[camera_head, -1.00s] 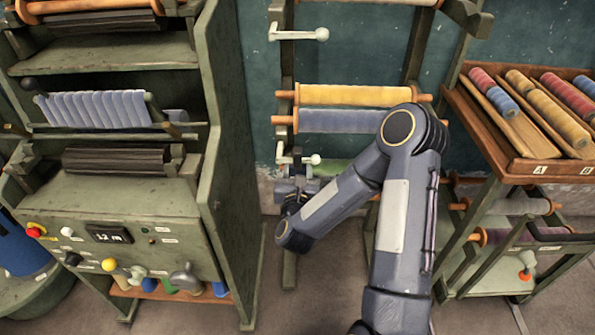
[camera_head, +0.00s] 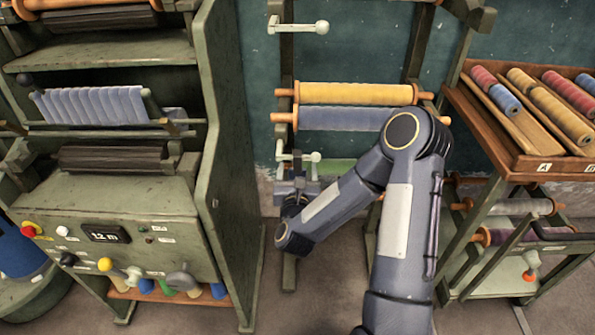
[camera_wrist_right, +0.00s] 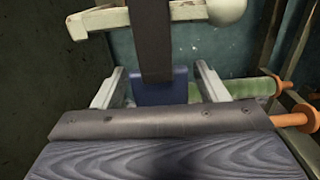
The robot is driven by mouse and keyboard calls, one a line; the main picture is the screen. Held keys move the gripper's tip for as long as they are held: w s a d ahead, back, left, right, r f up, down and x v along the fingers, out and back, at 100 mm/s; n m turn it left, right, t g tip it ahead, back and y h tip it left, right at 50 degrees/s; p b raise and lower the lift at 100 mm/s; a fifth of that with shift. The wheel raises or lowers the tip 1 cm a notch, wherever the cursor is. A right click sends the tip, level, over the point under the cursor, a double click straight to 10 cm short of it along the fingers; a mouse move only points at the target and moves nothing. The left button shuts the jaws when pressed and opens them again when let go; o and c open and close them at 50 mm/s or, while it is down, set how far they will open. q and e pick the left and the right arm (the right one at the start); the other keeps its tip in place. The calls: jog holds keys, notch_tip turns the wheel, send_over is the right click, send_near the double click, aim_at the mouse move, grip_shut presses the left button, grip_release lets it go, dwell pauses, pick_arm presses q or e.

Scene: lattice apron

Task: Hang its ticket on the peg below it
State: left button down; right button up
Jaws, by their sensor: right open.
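My right gripper (camera_wrist_right: 158,80) is open, its two pale fingers standing apart on either side of a dark blue ticket (camera_wrist_right: 160,92), with a gap on each side. A dark strip (camera_wrist_right: 156,50) rises from the ticket and passes in front of the cream ball-ended peg (camera_wrist_right: 185,12); whether it loops over the peg I cannot tell. In the head view the gripper (camera_head: 297,187) is just below this lower peg (camera_head: 301,157), partly hidden by its own wrist. An upper peg (camera_head: 298,26) is bare. A yellow roll (camera_head: 355,93) and a blue roll (camera_head: 345,118) lie between the pegs. My left gripper is not in view.
A green roll (camera_wrist_right: 252,87) with an orange handle lies right of the gripper. A green machine (camera_head: 222,170) stands close on the left. A shelf with a wooden tray (camera_head: 520,165) of rolls stands on the right.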

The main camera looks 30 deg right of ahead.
jog(key=b+v, duration=0.1)
jog(key=v, duration=0.7)
